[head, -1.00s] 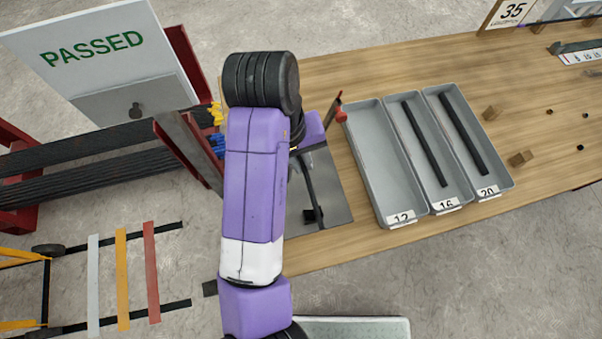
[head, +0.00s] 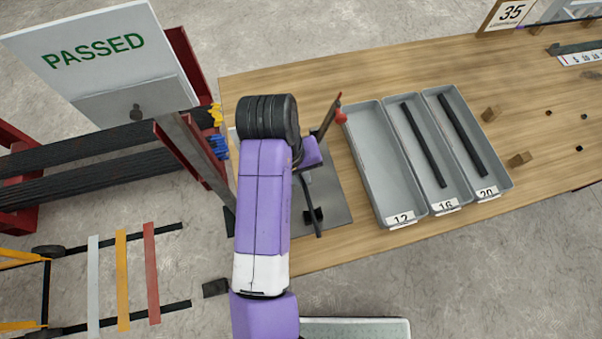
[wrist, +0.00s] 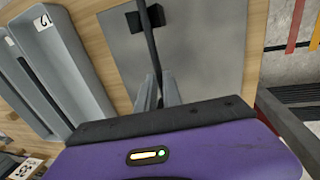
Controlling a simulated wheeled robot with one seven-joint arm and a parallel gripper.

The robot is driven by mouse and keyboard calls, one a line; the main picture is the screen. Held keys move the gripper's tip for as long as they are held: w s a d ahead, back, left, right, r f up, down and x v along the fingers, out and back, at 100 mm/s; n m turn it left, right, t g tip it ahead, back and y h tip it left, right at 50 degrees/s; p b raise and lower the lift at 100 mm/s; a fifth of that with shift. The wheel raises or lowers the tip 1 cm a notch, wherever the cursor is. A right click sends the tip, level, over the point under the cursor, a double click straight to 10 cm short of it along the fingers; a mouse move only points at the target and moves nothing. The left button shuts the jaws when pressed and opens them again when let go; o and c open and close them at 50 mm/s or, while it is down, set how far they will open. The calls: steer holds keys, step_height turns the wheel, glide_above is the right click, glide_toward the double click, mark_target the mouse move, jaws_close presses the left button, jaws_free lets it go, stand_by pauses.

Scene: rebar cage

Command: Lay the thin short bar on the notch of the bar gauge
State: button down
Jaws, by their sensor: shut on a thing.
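The thin short bar (wrist: 149,42) is dark and held between the grey fingers of my gripper (wrist: 158,92). In the head view the free end of the bar (head: 318,228) reaches past a small black block (head: 313,214) on a grey plate (head: 335,205). The block, which looks like the notch of the bar gauge, also shows in the wrist view (wrist: 134,22), with parts on both sides of the bar. The bar crosses over or lies between these parts; I cannot tell whether it touches. My arm hides the fingers in the head view.
Right of the plate are an empty tray marked 12 (head: 363,160) and trays marked 16 (head: 399,133) and 20 (head: 470,172), each with a dark bar. An upright rod and a red knob (head: 341,116) stand near the plate. A numbered strip (head: 580,57) lies far right.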

steer(key=c, duration=1.5)
jaws_free()
step_height(320, 180, up, 12)
steer(key=a, duration=0.2)
steer(key=shift+s, duration=0.3)
steer(key=shift+a, duration=0.1)
